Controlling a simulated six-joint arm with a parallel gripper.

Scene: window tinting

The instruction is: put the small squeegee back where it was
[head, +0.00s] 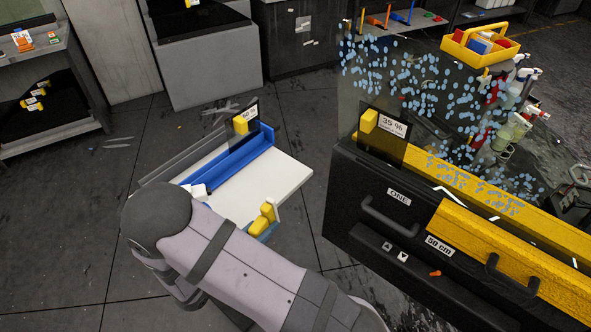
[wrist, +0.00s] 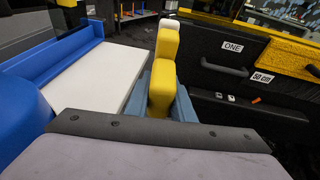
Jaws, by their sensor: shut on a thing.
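The small squeegee (wrist: 163,72) is a yellow block with a whitish end at its far side. Pale blue-grey fingers of my gripper (wrist: 162,104) lie on both sides of it, shut on it. In the head view the squeegee (head: 267,212) shows just past my arm, at the near right edge of a white board (head: 285,180). My arm hides most of my gripper there. I cannot tell whether the squeegee touches the board or anything below it.
A blue rail (head: 235,155) runs along the board's back, with a dark film sample and yellow block (head: 241,124). A black cart (head: 350,205) with a speckled glass pane (head: 420,95) stands to the right. A yellow caddy (head: 480,48) is farther back. Floor lies between board and cart.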

